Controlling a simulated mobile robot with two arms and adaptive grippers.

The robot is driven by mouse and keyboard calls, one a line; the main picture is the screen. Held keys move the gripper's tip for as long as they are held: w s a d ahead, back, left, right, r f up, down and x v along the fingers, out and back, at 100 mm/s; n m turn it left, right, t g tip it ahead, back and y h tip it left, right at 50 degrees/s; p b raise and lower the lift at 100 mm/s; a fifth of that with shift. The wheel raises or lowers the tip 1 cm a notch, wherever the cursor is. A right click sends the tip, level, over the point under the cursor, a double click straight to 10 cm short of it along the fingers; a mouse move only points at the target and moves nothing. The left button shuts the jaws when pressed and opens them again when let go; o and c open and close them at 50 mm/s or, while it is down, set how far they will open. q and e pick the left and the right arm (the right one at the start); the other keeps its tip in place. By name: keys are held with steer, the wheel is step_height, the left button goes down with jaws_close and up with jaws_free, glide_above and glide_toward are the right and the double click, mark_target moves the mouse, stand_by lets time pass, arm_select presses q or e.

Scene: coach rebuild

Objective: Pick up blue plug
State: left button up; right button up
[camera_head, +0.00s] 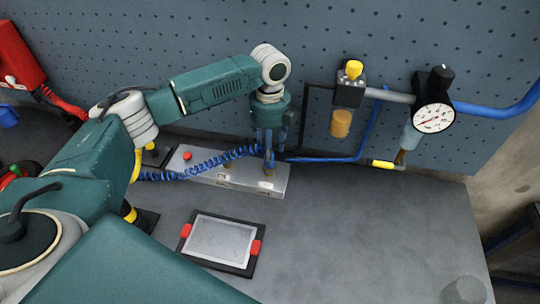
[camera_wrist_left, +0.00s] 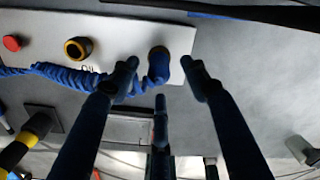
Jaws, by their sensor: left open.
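The blue plug (camera_wrist_left: 159,62) sits on the grey box (camera_wrist_left: 130,33) in the left wrist view, with a blue coiled cable (camera_wrist_left: 65,72) running from it to the left. My left gripper (camera_wrist_left: 160,72) is open, with one fingertip on each side of the plug. Gaps show between the fingertips and the plug. In the head view my left gripper (camera_head: 268,162) points down over the right part of the box, and its fingers largely hide the plug. My right gripper is in neither view.
The box carries a red button (camera_head: 187,156) and a yellow-ringed socket (camera_wrist_left: 77,48). A gauge (camera_head: 433,118), regulator bowl (camera_head: 341,124) and blue hose (camera_head: 372,125) stand behind to the right. The right bench top is mostly clear.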

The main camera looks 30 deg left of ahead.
arm_select(q)
step_height(320, 180, down, 2)
steer(key=shift+a, duration=0.15)
steer(key=shift+f, duration=0.35)
jaws_close()
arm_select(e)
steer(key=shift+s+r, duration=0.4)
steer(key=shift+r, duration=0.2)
arm_select(q)
steer(key=shift+r, duration=0.15)
steer(key=shift+w+r, duration=0.15)
steer(key=shift+r, duration=0.3)
arm_select(e)
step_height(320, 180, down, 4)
steer(key=b, duration=0.4)
arm_select(q)
step_height(320, 180, up, 24)
steer(key=p, duration=0.6)
steer(key=shift+p, duration=0.35)
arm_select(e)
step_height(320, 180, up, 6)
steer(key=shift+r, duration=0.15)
